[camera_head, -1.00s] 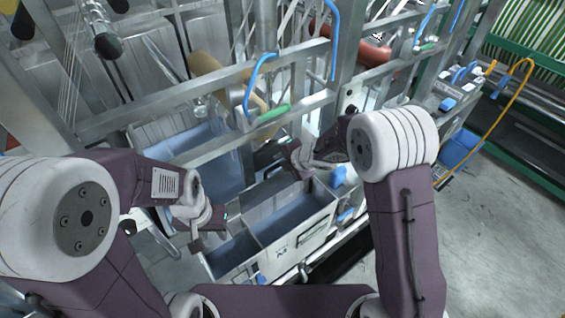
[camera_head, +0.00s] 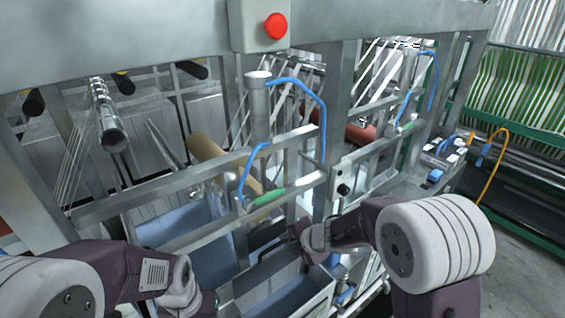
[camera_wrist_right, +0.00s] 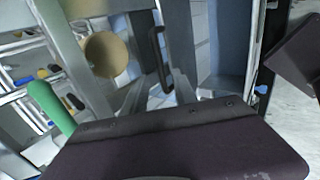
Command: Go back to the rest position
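My right gripper (camera_head: 298,238) hangs over the front of the machine, just above the open tank (camera_head: 318,300) and to the lower right of the green-handled lever (camera_head: 268,197). Its fingertips are small and dark in the head view, so I cannot tell how far apart they are. In the right wrist view a broad dark purple part fills the bottom, and no held object shows. My left gripper (camera_head: 203,302) is low at the picture's bottom edge, left of the tank, partly cut off; its finger state is unclear.
The steel frame with a horizontal bar (camera_head: 170,193) stands close beyond both arms. A blue-lined basin (camera_head: 178,228) lies behind the left arm. A red button (camera_head: 275,26) is on the upper beam. A tan roller (camera_head: 205,152) is inside. Grey floor (camera_head: 515,235) shows at right.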

